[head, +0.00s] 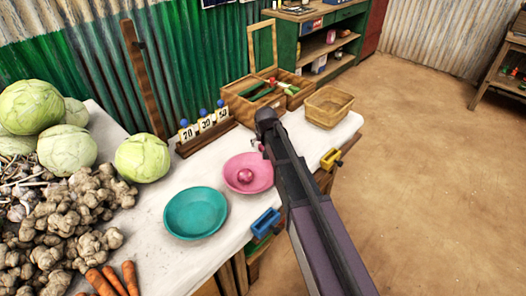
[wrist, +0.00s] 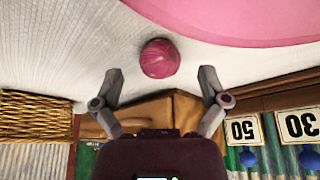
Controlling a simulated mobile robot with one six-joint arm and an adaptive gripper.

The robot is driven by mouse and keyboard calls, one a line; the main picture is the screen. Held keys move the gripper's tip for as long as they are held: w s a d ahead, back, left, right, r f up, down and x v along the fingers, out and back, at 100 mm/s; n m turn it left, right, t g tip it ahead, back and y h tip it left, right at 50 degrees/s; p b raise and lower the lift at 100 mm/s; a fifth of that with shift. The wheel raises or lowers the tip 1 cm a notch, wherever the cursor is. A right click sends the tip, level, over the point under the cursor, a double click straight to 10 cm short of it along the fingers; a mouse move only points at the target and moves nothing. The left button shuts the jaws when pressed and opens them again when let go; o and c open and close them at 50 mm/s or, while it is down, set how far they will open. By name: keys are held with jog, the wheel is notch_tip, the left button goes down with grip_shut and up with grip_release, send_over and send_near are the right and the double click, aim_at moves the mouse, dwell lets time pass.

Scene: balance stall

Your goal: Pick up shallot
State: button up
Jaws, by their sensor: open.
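A pinkish-red shallot (wrist: 160,58) lies on the white tabletop in the wrist view, just outside the rim of the pink bowl (wrist: 235,18). My gripper (wrist: 160,72) is open and empty, its two fingertips apart on either side of the line to the shallot. The shallot appears just beyond the fingertips, roughly centred between them. In the head view my arm mostly hides this spot, and only a small pink bit (head: 262,148) shows beside it. Another round pink-red item (head: 245,175) sits inside the pink bowl (head: 262,180).
A teal bowl (head: 195,213) stands to the left of the pink one. Number blocks (head: 204,124), a wooden box (head: 245,108) and a wicker basket (head: 328,106) stand behind. Cabbages (head: 143,158), ginger (head: 60,215) and carrots (head: 100,282) crowd the left.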

jog(key=shift+b+x, duration=0.55)
jog(key=shift+x, duration=0.35)
jog(key=shift+c, duration=0.2)
jog(key=c, duration=0.9)
